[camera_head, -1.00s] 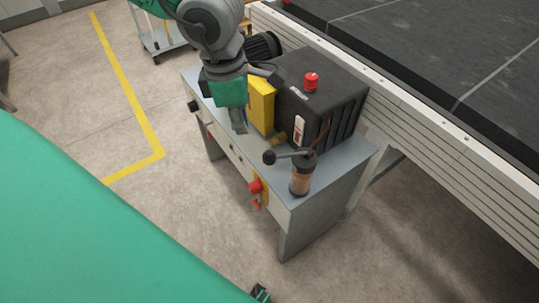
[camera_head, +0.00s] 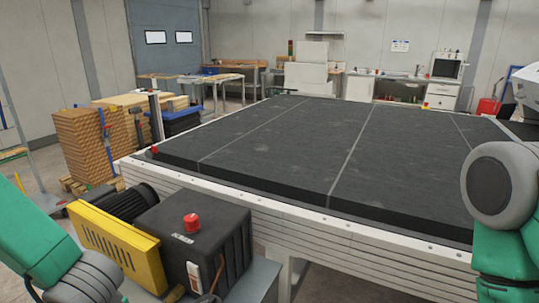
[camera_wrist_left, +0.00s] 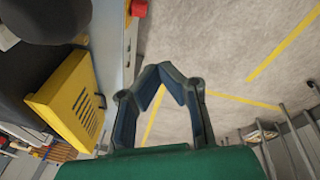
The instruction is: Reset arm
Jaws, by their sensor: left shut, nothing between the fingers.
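My left gripper (camera_wrist_left: 163,80) shows in the left wrist view with its dark fingertips together and nothing between them. It points over the concrete floor, beside the grey machine table (camera_wrist_left: 128,50). In the head view my left arm (camera_head: 45,240) comes in at the lower left, and its gripper is out of the frame. Part of my right arm (camera_head: 505,200) stands at the right edge; the right gripper is not in view.
A black machine housing (camera_head: 205,240) with a red button (camera_head: 191,223) stands beside a yellow guard (camera_head: 115,245), which also shows close to the gripper in the left wrist view (camera_wrist_left: 75,98). Behind is a wide black conveyor bed (camera_head: 330,150). Stacked brown goods (camera_head: 85,145) stand at left.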

